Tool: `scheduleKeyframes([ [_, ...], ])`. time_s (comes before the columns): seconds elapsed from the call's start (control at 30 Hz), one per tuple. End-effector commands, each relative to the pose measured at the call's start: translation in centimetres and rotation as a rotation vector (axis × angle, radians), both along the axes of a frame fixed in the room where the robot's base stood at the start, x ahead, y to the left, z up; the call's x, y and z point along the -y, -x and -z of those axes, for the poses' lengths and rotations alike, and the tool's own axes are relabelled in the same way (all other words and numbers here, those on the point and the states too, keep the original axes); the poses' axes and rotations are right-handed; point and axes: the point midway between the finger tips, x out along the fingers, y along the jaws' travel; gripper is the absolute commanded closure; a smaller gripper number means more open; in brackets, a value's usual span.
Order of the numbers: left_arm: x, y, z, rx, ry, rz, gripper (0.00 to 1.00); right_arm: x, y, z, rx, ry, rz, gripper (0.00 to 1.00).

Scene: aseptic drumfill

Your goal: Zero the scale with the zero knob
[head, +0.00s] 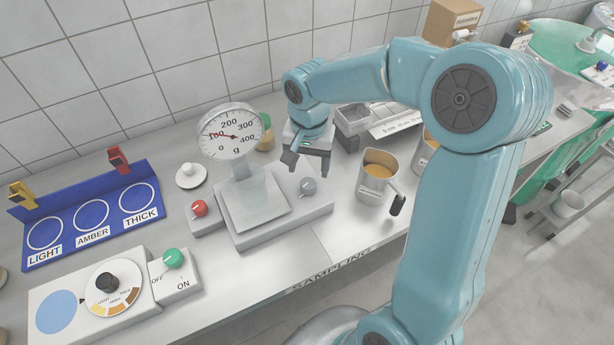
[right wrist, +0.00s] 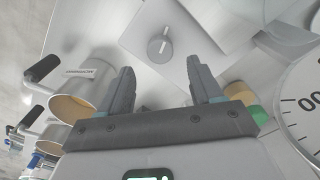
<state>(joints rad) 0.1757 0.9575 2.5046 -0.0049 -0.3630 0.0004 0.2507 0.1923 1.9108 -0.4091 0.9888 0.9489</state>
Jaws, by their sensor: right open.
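The scale (head: 265,215) stands on the bench, with an empty-looking square pan (head: 255,203). Its round dial (head: 232,132) has a red needle pointing left, near the 100 mark. The grey zero knob (head: 308,186) is at the right end of the scale base. My right gripper (head: 306,166) is open, pointing down just above and behind the knob. In the right wrist view, the knob (right wrist: 159,45) lies ahead of the two open fingers (right wrist: 160,72), roughly centred between them and apart from both. My left gripper is not in view.
A red knob (head: 199,208) sits at the scale's left. A metal jug of amber liquid (head: 376,180) stands close on the right, its handle toward the front. Behind are a grey tray (head: 362,117) and small jars (head: 266,140). A blue sorting board (head: 92,214) and switch box (head: 175,275) lie left.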

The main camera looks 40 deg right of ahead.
Motion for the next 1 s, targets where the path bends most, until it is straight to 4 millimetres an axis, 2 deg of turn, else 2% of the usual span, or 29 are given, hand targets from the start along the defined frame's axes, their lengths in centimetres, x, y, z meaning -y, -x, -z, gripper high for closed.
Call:
scheduleKeyframes([
  [0.1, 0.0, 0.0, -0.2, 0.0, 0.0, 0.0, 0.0, -0.1, 0.0, 2.5, -0.005, -0.002, -0.001, 0.35],
  [0.3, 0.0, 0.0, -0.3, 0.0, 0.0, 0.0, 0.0, -0.1, -0.2, 4.9, -0.002, -0.001, 0.0, 0.35],
  [0.67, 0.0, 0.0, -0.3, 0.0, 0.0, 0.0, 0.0, -0.1, -0.4, 5.5, 0.001, 0.0, -0.001, 0.35],
  [0.83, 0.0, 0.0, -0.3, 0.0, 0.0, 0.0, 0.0, -0.1, -0.4, 5.4, 0.0, 0.0, -0.001, 0.9],
  [1.0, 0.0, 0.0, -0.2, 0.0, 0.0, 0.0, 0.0, 0.0, -0.4, 5.4, 0.001, 0.0, -0.002, 0.91],
])
